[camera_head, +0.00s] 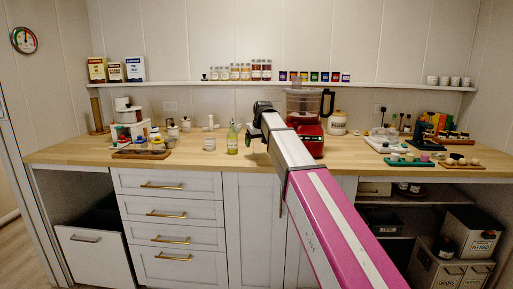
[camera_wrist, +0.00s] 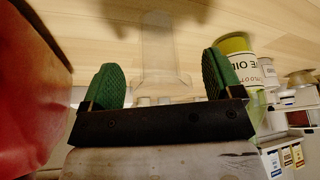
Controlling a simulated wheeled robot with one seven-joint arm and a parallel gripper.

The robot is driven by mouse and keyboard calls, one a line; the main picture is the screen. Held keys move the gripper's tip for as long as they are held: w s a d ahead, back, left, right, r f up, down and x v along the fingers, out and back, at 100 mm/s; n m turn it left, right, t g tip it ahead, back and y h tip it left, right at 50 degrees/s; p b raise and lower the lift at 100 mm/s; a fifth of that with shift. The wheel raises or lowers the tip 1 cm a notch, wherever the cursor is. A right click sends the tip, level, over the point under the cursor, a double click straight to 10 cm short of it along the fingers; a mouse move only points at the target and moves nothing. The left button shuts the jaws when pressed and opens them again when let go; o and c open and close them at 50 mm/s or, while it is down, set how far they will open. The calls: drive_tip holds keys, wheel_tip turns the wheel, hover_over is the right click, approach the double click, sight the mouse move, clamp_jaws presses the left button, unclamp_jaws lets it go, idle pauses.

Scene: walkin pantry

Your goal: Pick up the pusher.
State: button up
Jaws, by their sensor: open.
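The pusher, as far as I can tell, is the pale translucent piece (camera_wrist: 157,48) in the wrist view. It has a long shaft and a wider flange at its lower end in the picture, and blends with the wooden counter. My gripper (camera_wrist: 165,78) is open, with its green pads on either side of the piece and a visible gap on each side. I cannot tell how deep between the pads it lies. In the head view my gripper (camera_head: 257,132) is at the counter, left of the red food processor (camera_head: 309,137); the pusher is not distinguishable there.
The red processor body (camera_wrist: 30,80) is close on the left in the wrist view. An oil bottle (camera_wrist: 236,48) stands close to the right pad; it is the yellow-green bottle (camera_head: 232,141) in the head view. A white jar (camera_head: 209,144) stands farther left on the wooden counter (camera_head: 90,151).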

drive_tip(key=c, duration=1)
